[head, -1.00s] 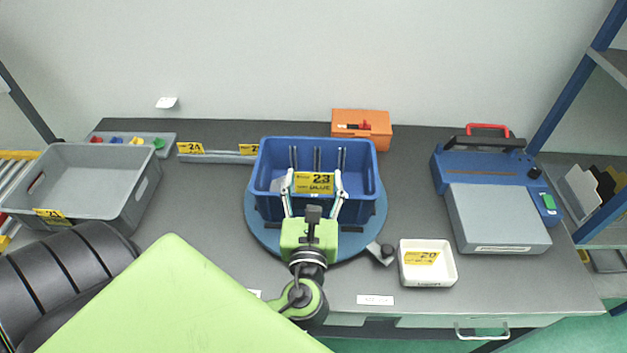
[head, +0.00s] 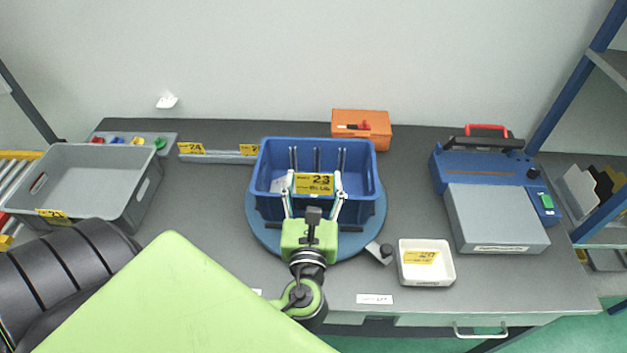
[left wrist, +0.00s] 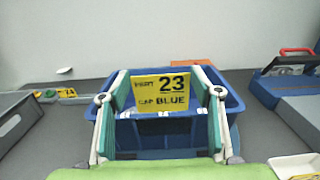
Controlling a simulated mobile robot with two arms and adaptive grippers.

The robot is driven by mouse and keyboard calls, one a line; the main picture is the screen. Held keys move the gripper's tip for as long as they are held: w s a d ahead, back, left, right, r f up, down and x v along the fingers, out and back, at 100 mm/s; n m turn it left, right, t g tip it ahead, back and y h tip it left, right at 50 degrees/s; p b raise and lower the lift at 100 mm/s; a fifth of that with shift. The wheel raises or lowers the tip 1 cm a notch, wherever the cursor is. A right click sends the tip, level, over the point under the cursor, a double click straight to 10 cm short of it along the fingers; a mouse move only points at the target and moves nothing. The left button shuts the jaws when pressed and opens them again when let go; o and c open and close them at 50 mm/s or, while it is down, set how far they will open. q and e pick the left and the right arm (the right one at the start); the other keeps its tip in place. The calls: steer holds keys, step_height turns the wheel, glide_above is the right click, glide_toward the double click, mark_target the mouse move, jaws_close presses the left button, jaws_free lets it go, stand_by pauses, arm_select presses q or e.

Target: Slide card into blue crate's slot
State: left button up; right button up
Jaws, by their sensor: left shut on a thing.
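The yellow card (head: 314,184), printed with 23 and BLUE, is upright between the fingers of my left gripper (head: 314,194). In the left wrist view the card (left wrist: 161,93) faces me, with the gripper's fingers (left wrist: 160,100) closed on its two side edges. The blue crate (head: 366,160) stands on a round blue turntable (head: 376,226). The card is in front of the crate's near wall; the crate's slot is hidden behind the card and gripper, and I cannot tell whether the card touches it. My right gripper is in no view.
A grey crate (head: 100,155) stands at left, next to a card rail (head: 222,158). A white tray (head: 426,275) and a blue-grey machine (head: 495,215) are at right. An orange box (head: 361,118) is at the back. Bare table lies left of the turntable.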

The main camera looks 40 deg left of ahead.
arm_select(q)
steer(key=shift+f+b, duration=0.6)
steer(key=shift+f, duration=0.15)
steer(key=shift+f+b, duration=1.5)
steer(key=shift+f, duration=0.6)
steer(key=o, duration=0.9)
glide_toward(314, 191)
steer(key=v, duration=0.4)
steer(key=shift+s, duration=0.25)
steer(key=shift+f, duration=0.1)
